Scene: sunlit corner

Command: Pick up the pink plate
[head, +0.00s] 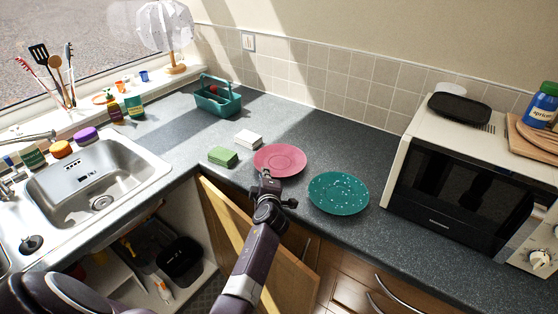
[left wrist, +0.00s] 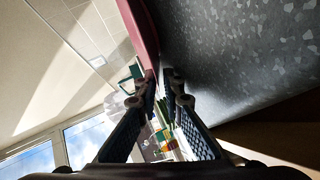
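The pink plate (head: 281,157) lies near the front edge of the dark counter, between the sponges and the green plate. My left gripper (head: 267,178) is at the plate's near rim. In the left wrist view the plate shows edge-on (left wrist: 139,30), with its rim running down to the narrow gap between the fingertips (left wrist: 159,77). The fingers are drawn close together, one on each side of the rim, and look shut on it. The plate appears to rest flat at counter level. My right gripper is not in view.
A speckled green plate (head: 338,193) lies just right of the pink plate. Green (head: 223,156) and white (head: 249,138) sponges are left of it. A microwave (head: 455,190) stands right, a teal caddy (head: 217,100) behind. A cabinet door (head: 262,245) hangs open below the counter.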

